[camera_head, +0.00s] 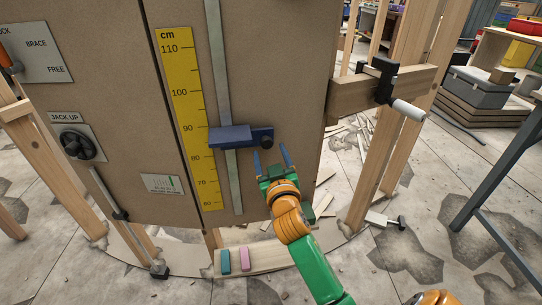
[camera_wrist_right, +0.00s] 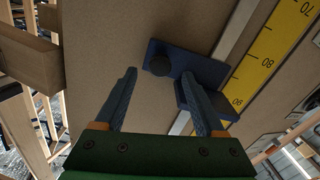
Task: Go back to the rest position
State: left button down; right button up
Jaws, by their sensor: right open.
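My right gripper (camera_head: 271,160) is open and empty in front of the brown panel (camera_head: 290,60). Its two blue-grey fingers point up, just below the right end of a blue slider block (camera_head: 225,137) with a dark round knob (camera_head: 266,142). In the right wrist view the open fingers (camera_wrist_right: 170,100) are spread. The blue slider (camera_wrist_right: 205,68) and its knob (camera_wrist_right: 158,66) show beyond them, with nothing between the fingers. Whether the right finger touches the slider, I cannot tell. My left gripper is not in view.
A yellow cm scale (camera_head: 187,110) stands left of the slider's metal rail (camera_head: 220,70). A wooden beam with a clamp and white-handled crank (camera_head: 408,110) juts out at right. A low wooden ledge (camera_head: 262,258) holds teal and pink pieces. A grey-legged table (camera_head: 500,150) stands far right.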

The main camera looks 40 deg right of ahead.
jog(key=v, duration=0.3)
jog(key=shift+s, duration=0.1)
